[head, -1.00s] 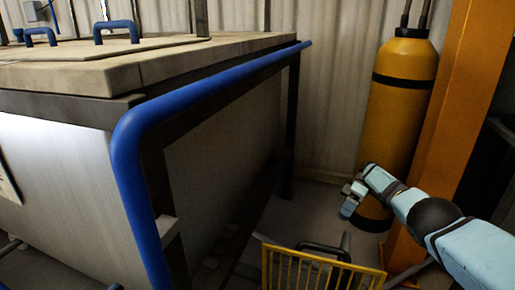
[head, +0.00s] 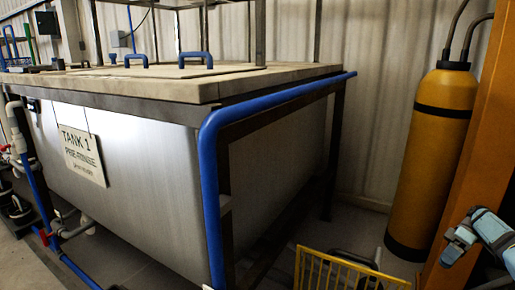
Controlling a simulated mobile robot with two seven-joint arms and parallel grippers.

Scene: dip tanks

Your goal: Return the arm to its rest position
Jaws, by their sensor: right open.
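My right arm comes in at the lower right edge, light blue with dark joints. My right gripper (head: 450,255) is open and points down and to the left, in front of the orange post (head: 470,185). No object shows between its fingers. My left gripper is out of view.
A large metal tank (head: 140,175) with blue lid handles and a sign (head: 82,154) reading TANK 1 fills the left and middle. A blue pipe rail (head: 212,190) runs along its edge. A yellow gas cylinder (head: 430,170) stands right; a yellow wire basket (head: 335,272) sits low in front.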

